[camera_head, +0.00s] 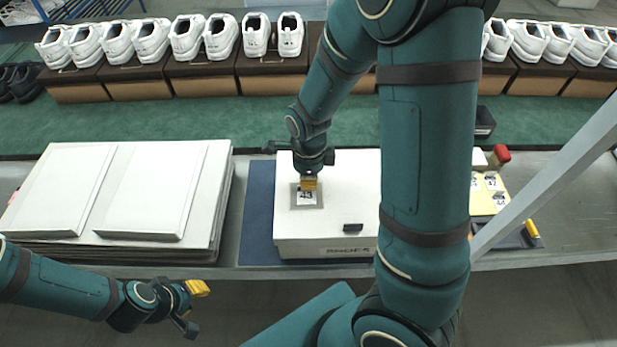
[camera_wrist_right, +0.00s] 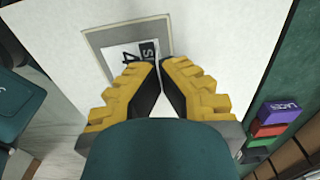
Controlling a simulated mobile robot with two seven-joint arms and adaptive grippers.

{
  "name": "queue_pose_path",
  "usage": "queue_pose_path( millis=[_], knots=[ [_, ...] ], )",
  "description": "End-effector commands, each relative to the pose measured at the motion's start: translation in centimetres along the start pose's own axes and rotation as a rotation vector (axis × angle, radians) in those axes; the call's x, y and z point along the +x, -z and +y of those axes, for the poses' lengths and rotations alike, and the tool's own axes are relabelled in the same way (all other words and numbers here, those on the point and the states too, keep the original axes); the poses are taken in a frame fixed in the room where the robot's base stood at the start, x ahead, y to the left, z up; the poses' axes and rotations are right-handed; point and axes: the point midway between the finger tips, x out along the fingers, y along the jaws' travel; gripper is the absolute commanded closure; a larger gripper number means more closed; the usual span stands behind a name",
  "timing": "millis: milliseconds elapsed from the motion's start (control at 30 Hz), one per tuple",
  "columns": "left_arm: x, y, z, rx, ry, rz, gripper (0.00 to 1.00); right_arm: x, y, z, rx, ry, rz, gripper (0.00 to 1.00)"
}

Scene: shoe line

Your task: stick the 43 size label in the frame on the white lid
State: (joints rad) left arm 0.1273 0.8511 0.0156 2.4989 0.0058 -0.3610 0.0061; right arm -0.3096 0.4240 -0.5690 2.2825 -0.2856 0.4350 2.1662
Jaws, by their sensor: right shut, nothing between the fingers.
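The white lid (camera_head: 345,180) is on a box on the blue mat (camera_head: 258,210). A grey square frame (camera_head: 318,188) is on the lid's left part. A white label (camera_head: 306,198) reading 43 lies inside it. In the right wrist view the label (camera_wrist_right: 122,55) shows part of its print within the grey border (camera_wrist_right: 98,38); the left finger hides some of it. My right gripper (camera_head: 309,184) is shut and empty, fingertips at the label's edge; contact is unclear. My left gripper (camera_head: 199,289) is low at the left, away from the box; its opening is unclear.
White panels (camera_head: 150,195) lie stacked on the table's left. A yellow label sheet (camera_head: 488,204) and a red-topped object (camera_head: 501,154) are at the right. A small dark block (camera_head: 353,227) sits on the lid's front. White shoes (camera_head: 187,36) on brown boxes line the back.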

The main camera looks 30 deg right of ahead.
Motion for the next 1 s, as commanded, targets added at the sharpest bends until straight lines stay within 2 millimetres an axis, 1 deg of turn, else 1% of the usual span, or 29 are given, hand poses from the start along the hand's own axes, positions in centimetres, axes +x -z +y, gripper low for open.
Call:
queue_pose_path(
  millis=[500, 833, 867, 900, 967, 1000],
  knots=[
    [0.30, -0.04, -0.11, 0.000, 0.000, 0.000, 0.64, 0.51, 0.01, 0.02, 0.000, -0.001, 0.000, 1.00],
    [0.27, -0.04, -0.10, 0.000, 0.000, 0.000, 0.64, 0.48, 0.01, 0.03, 0.000, -0.001, 0.001, 1.00],
    [0.27, -0.04, -0.10, 0.000, 0.000, 0.000, 0.64, 0.48, 0.01, 0.03, 0.000, -0.001, 0.001, 0.98],
    [0.27, -0.04, -0.10, 0.000, 0.000, 0.000, 0.64, 0.48, 0.01, 0.03, 0.000, -0.001, 0.001, 0.84],
    [0.27, -0.04, -0.10, 0.000, 0.000, 0.000, 0.64, 0.48, 0.01, 0.03, 0.000, -0.001, 0.001, 0.63],
    [0.27, -0.04, -0.10, 0.000, 0.000, 0.000, 0.64, 0.47, 0.01, 0.02, 0.000, -0.001, 0.001, 0.61]
  ],
)
